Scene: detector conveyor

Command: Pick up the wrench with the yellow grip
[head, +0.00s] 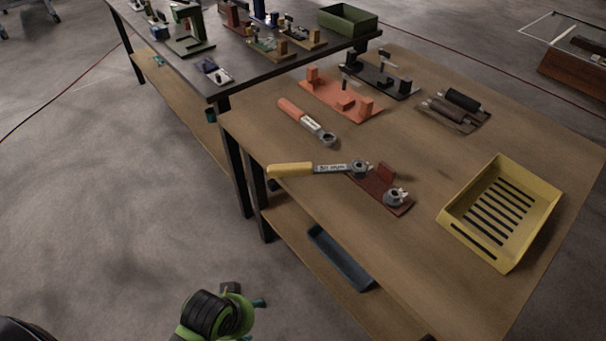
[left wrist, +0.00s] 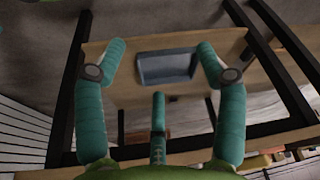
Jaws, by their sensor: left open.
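The wrench with the yellow grip (head: 290,169) lies on the wooden table in the head view, its grip towards the left edge. Its grey head lies beside a dark red fixture (head: 386,173). A second wrench with a red-orange grip (head: 293,110) lies behind it. My left gripper (head: 246,297) is low at the bottom of the head view, in front of the table and well apart from the wrench. In the left wrist view its teal fingers (left wrist: 160,70) are spread and empty. My right gripper is not in view.
A yellow slotted tray (head: 449,224) stands on the right of the wooden table (head: 330,225). Red-orange and black fixtures stand at its back. A blue-grey bin (head: 341,256) sits on the lower shelf and shows in the left wrist view (left wrist: 166,67). A dark table adjoins behind.

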